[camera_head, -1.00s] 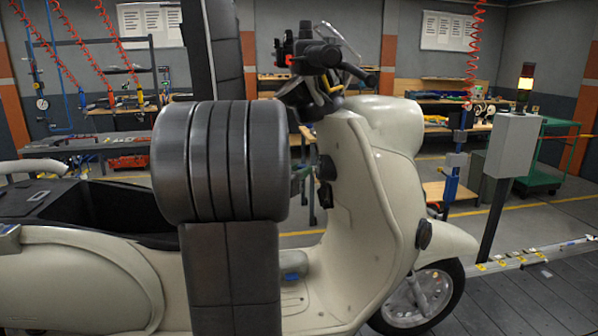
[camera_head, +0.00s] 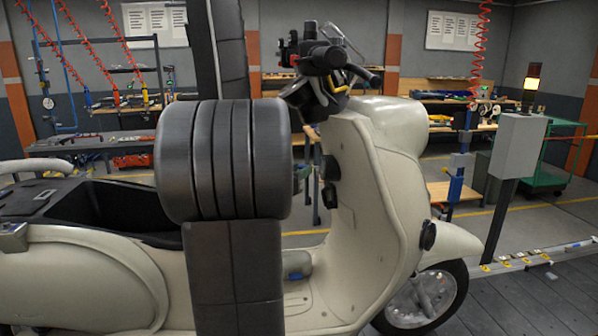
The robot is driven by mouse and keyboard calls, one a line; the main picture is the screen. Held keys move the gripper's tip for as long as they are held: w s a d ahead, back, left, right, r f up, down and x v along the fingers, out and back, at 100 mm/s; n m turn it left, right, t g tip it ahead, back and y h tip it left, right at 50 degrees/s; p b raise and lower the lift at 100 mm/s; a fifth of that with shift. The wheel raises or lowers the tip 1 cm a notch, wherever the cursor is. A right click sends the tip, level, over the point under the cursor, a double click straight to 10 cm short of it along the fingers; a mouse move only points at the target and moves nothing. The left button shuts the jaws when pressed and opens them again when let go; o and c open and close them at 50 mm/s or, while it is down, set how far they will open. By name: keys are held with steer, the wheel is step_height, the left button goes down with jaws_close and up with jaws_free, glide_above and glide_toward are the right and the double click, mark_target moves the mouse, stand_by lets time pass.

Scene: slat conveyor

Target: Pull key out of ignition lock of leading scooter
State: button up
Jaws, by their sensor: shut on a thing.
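The cream scooter (camera_head: 375,210) stands side-on with its front wheel to the right. Its ignition lock (camera_head: 329,167) is a round black part on the inner face of the leg shield, below the handlebar (camera_head: 325,58). My gripper (camera_head: 303,173) is mostly hidden behind my large grey arm joint. Only a small greyish tip of it shows, just left of the lock and at about its height. It is shut on the key, which is too small and too covered to make out. I cannot tell whether the key is in the lock.
A grey control box on a post (camera_head: 516,147) with an amber lamp stands to the right of the front wheel. The slat conveyor floor (camera_head: 530,300) lies at lower right. Workbenches and a green cart (camera_head: 560,160) stand behind. My arm hides the scooter's middle.

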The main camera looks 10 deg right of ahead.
steer(key=shift+a, duration=0.5)
stand_by(0.6)
steer(key=shift+s+a+p, duration=0.15)
steer(key=shift+a+p, duration=0.25)
steer(key=shift+a, duration=1.05)
steer(key=shift+a+r, duration=0.15)
steer(key=shift+a, duration=0.4)
steer(key=shift+c, duration=0.4)
steer(key=shift+s+r, duration=0.1)
